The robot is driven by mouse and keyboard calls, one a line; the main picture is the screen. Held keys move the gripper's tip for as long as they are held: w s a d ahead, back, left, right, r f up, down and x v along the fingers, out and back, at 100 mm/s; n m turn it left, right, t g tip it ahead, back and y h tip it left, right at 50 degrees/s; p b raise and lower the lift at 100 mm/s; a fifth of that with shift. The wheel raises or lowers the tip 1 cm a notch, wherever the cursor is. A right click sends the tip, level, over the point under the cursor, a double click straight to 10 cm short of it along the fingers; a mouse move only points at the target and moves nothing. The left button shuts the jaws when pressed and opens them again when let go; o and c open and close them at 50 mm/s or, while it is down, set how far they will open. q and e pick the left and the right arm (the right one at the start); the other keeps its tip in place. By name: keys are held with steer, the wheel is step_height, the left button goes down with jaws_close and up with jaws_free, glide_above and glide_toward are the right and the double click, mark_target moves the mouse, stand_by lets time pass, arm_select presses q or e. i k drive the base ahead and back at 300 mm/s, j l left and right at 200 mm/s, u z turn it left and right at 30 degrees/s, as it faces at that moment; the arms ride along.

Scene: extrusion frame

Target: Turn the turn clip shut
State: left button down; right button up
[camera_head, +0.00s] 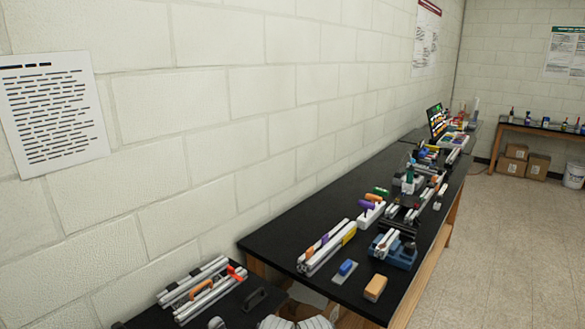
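I cannot pick out the turn clip with certainty at this size. On the near black table, aluminium extrusion bars (190,285) lie at the lower left. An orange handle-like piece (201,289) and a red-orange piece (236,272) sit on them. A black handle-shaped part (254,298) lies to their right. Whether any of these is the clip, and how it is turned, I cannot tell. Neither of my grippers can be made out. Pale grey shapes are cut off by the bottom edge, and I cannot tell what they are.
A long black bench (300,225) runs along the white block wall. It carries more extrusions (325,250), a blue vise-like device (396,249), a tan block (375,287) and a blue-topped block (347,268). Open floor (500,250) lies to the right, with cardboard boxes (513,164) beyond.

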mark_target(232, 271)
steer(key=i+j+z, duration=0.1)
steer(key=i, duration=0.35)
steer(key=i+j+z, duration=0.15)
steer(key=i, duration=0.25)
